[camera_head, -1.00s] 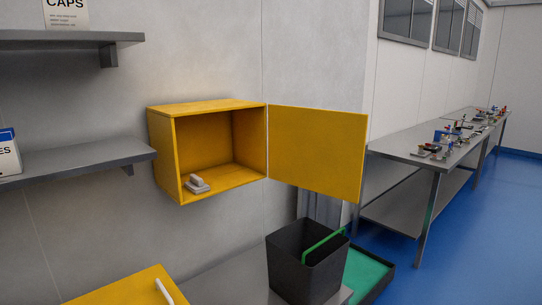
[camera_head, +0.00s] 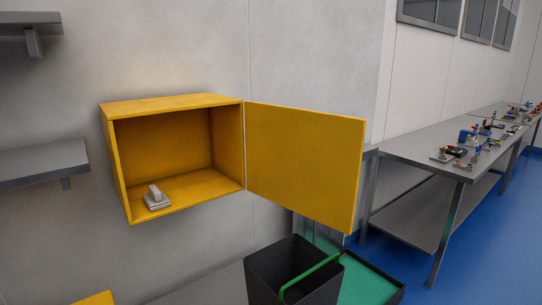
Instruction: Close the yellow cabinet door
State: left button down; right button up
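The yellow cabinet (camera_head: 172,104) is fixed to the grey wall, left of the middle of the head view. Its yellow door (camera_head: 304,160) is hinged on the cabinet's right edge and stands wide open, swung out to the right. A small light grey object (camera_head: 157,199) lies on the cabinet floor inside. Neither of my grippers is in view, and nothing touches the door.
A black bin (camera_head: 283,270) with a green handle stands below the door, beside a green-lined tray (camera_head: 366,285). Grey shelves (camera_head: 42,162) are on the left wall. A long workbench (camera_head: 425,148) with small items stands right. Blue floor (camera_head: 475,240) is clear.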

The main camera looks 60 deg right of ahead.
aim_at(307, 164)
jog(key=l, duration=0.6)
jog(key=l+u, duration=0.1)
jog(key=l, duration=0.45)
jog(key=k+l+u, duration=0.1)
jog(key=l, duration=0.5)
jog(key=k+l, duration=0.1)
jog(key=l, duration=0.45)
jog(key=k+l+u, duration=0.1)
jog(key=l, duration=0.5)
jog(key=k+l, duration=0.1)
jog(key=l, duration=0.45)
jog(key=k+l+u, duration=0.1)
jog(key=l, duration=0.45)
